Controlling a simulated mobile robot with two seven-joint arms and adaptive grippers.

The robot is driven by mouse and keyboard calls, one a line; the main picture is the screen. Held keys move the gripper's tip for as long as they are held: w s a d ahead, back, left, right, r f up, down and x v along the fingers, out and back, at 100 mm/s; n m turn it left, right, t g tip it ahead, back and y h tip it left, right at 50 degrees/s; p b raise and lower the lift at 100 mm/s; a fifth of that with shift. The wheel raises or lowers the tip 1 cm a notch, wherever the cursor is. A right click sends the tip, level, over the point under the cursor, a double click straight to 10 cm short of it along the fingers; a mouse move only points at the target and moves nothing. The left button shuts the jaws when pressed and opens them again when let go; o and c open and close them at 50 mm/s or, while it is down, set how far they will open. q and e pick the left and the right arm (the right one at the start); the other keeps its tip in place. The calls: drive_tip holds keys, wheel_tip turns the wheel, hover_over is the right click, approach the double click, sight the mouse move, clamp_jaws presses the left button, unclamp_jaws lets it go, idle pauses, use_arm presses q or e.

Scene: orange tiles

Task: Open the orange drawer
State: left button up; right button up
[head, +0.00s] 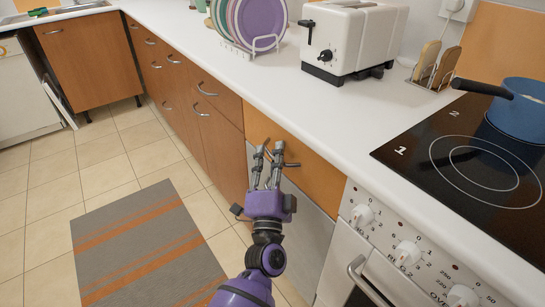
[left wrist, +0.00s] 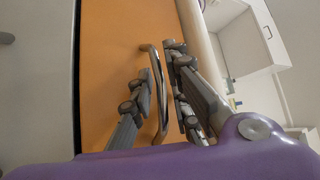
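The orange drawer (head: 310,173) is a flat orange front under the white countertop, left of the oven, and looks shut. It also fills the middle of the left wrist view (left wrist: 112,50). Its curved metal handle (left wrist: 158,110) shows between my two finger lines in that view. My left gripper (head: 268,150) is in front of the drawer, fingers apart and pointing at the handle. The fingers (left wrist: 160,65) lie on either side of the handle bar; I cannot tell whether they touch it. The fingers partly hide the handle in the head view. My right gripper is out of view.
A grey panel (head: 300,225) is below the drawer, and wooden cabinets (head: 215,130) run to the left. The oven's knobs (head: 407,253) and handle stand out at right. The countertop (head: 300,110) overhangs above. A striped rug (head: 145,245) lies on open tiled floor.

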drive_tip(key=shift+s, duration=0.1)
use_arm(q)
clamp_jaws()
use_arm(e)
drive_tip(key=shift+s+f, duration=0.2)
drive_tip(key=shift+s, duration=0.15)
use_arm(q)
drive_tip(key=shift+s+a, duration=0.1)
